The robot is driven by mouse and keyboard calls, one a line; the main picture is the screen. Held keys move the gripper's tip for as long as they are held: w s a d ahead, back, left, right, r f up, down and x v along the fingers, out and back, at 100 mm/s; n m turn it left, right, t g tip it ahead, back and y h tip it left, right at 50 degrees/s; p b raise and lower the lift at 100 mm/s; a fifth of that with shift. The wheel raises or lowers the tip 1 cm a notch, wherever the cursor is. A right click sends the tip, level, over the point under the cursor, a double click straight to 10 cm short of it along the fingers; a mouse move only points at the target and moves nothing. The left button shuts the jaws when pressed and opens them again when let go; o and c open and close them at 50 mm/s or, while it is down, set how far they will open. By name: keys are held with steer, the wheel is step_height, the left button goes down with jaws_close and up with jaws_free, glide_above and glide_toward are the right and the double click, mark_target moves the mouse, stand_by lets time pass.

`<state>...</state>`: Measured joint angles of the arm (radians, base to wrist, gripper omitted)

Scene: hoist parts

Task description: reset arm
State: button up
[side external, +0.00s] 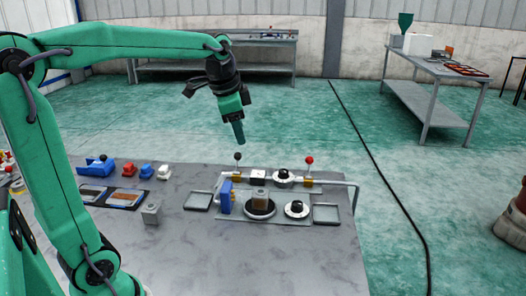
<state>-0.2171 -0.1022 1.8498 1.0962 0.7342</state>
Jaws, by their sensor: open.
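My gripper (239,138) hangs from the end of my green arm, pointing down and a little right. It is well above the table and empty, with nothing touching it. The grey table (290,265) carries the hoist parts. Under and right of my gripper stand a lever with a dark ball (238,157), a lever with a red ball (309,161), a blue part (225,197), a brownish block (260,200) on a round dark base, and a round dial-like part (297,209). The small gap between my fingertips is hard to make out.
Two shallow trays (198,201) (327,213) flank the parts. A grey rail (340,183) runs along the far right. Blue (96,166) and red (129,169) parts and a grey block (152,213) lie at left. The front of the table is clear. Benches stand far behind.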

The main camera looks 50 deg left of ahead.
steer(key=s+d+f+n+t, duration=0.1)
steer(key=s+d+f+n, duration=0.2)
steer(key=s, duration=0.5)
steer(key=s+d+f+n+t, duration=0.1)
steer(key=s+d+f+n, duration=0.2)
steer(key=s+d, duration=0.2)
steer(key=s, duration=0.3)
steer(key=shift+d+h, duration=0.25)
steer(key=shift+h, duration=0.15)
